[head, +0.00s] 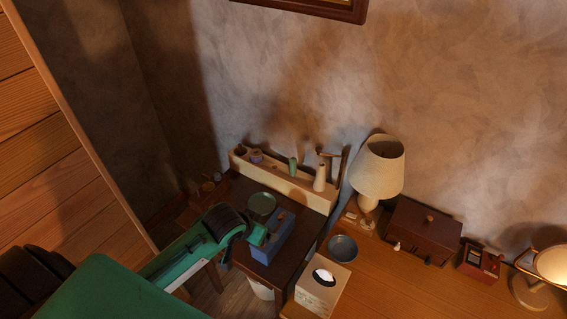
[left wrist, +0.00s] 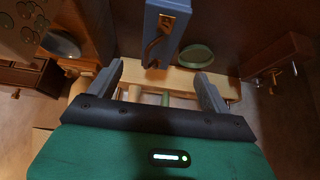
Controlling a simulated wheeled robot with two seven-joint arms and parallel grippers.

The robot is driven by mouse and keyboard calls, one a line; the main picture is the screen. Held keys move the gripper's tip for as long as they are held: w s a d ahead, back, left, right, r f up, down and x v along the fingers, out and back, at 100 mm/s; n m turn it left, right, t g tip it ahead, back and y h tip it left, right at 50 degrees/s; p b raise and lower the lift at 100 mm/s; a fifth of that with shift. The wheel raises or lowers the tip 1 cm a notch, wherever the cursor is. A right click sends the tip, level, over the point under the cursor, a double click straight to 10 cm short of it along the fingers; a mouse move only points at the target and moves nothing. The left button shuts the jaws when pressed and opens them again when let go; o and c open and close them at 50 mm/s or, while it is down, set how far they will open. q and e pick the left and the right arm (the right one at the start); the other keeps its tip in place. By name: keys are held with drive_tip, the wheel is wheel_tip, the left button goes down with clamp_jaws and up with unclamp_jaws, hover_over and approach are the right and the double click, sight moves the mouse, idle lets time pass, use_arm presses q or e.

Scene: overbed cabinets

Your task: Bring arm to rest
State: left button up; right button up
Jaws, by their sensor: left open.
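My left arm is green and reaches in from the left in the head view. Its gripper (head: 260,238) is over the dark table, close to a blue box (head: 281,240); I cannot tell from here whether they touch. In the left wrist view the two grey fingers of the left gripper (left wrist: 159,88) are spread apart with nothing held between them. The blue box (left wrist: 167,22) with its dark handle shows ahead of the fingers, apart from them. My right gripper is in neither view.
A green plate (head: 262,203) lies behind the blue box, before a pale wooden rack (head: 285,182) along the wall. To the right stand a lamp (head: 378,172), a grey bowl (head: 343,248), a tissue box (head: 322,290) and a dark chest (head: 422,230). Wooden panelling (head: 50,150) rises at left.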

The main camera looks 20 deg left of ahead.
use_arm(q)
drive_tip(key=s+d+g, duration=0.2)
drive_tip(key=s, duration=0.7)
drive_tip(key=s+d+g, duration=0.1)
drive_tip(key=s+d, duration=0.1)
drive_tip(key=s, duration=0.7)
wheel_tip(320, 180, down, 30)
drive_tip(key=s+g, duration=0.1)
drive_tip(key=s+a+f+m+g, duration=0.1)
drive_tip(key=s+a+f, duration=0.2)
drive_tip(key=s+f, duration=1.6)
drive_tip(key=shift+s+a+f+g+y, duration=0.15)
drive_tip(key=shift+s+f+g+y, duration=0.2)
drive_tip(key=shift+f, duration=0.35)
